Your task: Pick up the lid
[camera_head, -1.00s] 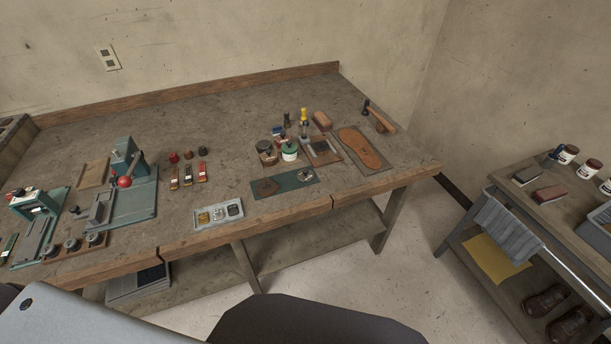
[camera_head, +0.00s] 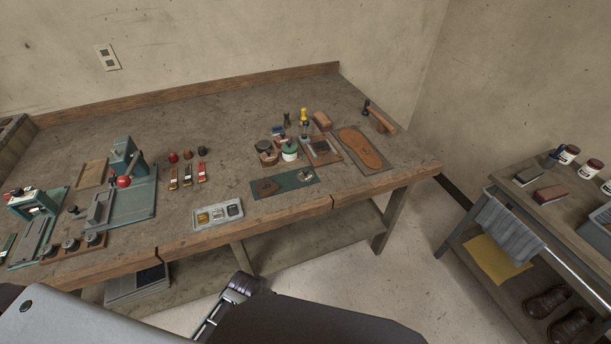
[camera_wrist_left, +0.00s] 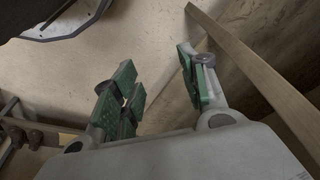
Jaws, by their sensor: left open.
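Two small jars stand close together on the workbench in the head view. My right gripper is not in view.
The workbench (camera_head: 100,255) carries a green press (camera_head: 124,190) at left, a parts tray (camera_head: 217,215) at the front edge, a green mat (camera_head: 270,189) before the jars and a brown sole (camera_head: 362,147) to their right. A side cart (camera_head: 560,205) stands at right.

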